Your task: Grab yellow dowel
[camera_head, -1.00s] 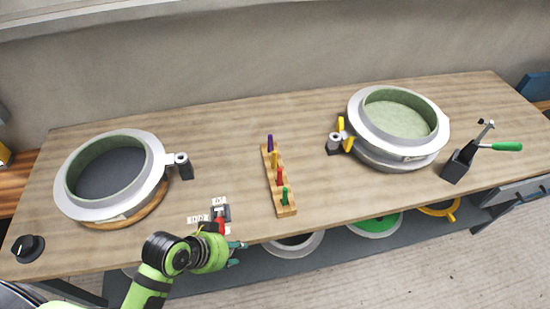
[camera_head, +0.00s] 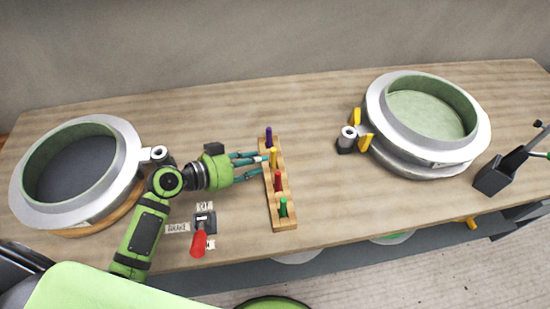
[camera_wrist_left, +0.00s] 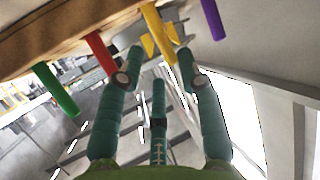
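The yellow dowel (camera_head: 273,155) stands upright in a wooden rack (camera_head: 284,222), between a purple dowel (camera_head: 268,137) and a red dowel (camera_head: 278,181). A green dowel (camera_head: 283,207) stands at the rack's near end. My left gripper (camera_head: 262,165) is open, its teal fingers reaching from the left to the yellow dowel. In the left wrist view, the yellow dowel (camera_wrist_left: 157,32) lies between the two upper fingertips, with a third finger below. The red dowel (camera_wrist_left: 100,53) is close to the left finger. Contact with the yellow dowel cannot be told.
A round mould (camera_head: 125,178) stands left behind my left arm, another (camera_head: 376,105) at the right with yellow clamps (camera_head: 366,142). A red-handled switch (camera_head: 198,243) lies near the front edge. A dark lever device (camera_head: 492,180) stands far right. The table behind the rack is clear.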

